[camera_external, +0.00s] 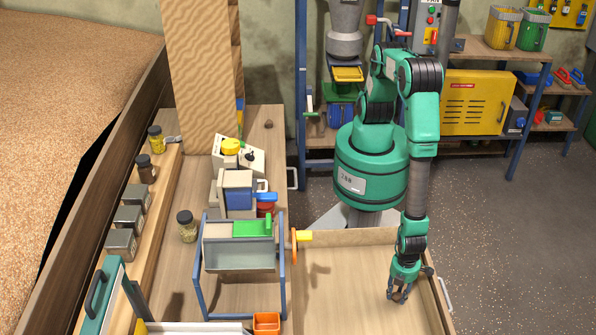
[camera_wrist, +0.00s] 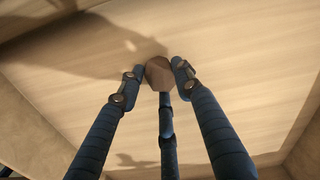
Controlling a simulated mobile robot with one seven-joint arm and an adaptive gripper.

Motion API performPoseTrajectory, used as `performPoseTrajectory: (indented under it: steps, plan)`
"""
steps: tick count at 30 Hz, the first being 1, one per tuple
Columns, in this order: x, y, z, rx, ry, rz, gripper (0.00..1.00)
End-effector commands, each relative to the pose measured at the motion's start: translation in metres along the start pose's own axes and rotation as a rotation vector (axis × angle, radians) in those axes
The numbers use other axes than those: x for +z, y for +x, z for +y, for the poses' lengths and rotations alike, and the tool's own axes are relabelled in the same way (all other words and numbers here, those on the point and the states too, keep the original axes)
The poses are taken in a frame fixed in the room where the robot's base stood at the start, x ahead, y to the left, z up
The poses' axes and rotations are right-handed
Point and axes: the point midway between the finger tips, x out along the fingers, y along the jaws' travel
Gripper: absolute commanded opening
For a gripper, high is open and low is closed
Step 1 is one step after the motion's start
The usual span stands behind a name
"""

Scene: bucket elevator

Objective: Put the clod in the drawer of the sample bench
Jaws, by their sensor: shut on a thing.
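The clod (camera_wrist: 158,73) is a small brown faceted lump between the blue fingertips of my gripper (camera_wrist: 158,80) in the wrist view. In the external view, my gripper (camera_external: 399,291) points down inside the outline of the pulled-out drawer (camera_external: 345,237), near its right side. The clod is mostly hidden by the fingers there. The drawer is a wide, shallow wooden box, open at the top. Its pale floor fills much of the wrist view below the clod. I cannot tell whether the clod touches the floor. The sample bench (camera_external: 265,150) stands to the left.
A blue-framed stand (camera_external: 283,270) and an orange cup (camera_external: 266,322) stand beside the drawer's left edge. An orange disc with a yellow end (camera_external: 304,236) is at the drawer's back left corner. The drawer's middle floor looks clear. Shelves (camera_external: 480,48) stand behind my arm.

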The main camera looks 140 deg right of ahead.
Motion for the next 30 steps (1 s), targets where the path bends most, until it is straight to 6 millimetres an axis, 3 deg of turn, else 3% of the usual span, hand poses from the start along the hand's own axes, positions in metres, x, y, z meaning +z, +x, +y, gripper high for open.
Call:
performPoseTrajectory:
  steps: [6,20,21,23,30]
  plan:
    - [0.000,0.022,0.000,0.001,0.000,0.000,0.08]
    - [0.000,0.025,0.000,0.000,0.000,0.000,0.08]
    - [0.000,0.025,0.000,0.000,0.000,0.000,0.40]
    - [0.000,0.024,0.000,0.000,0.000,0.000,0.52]
    - [0.000,0.024,0.000,0.000,0.000,0.000,0.53]
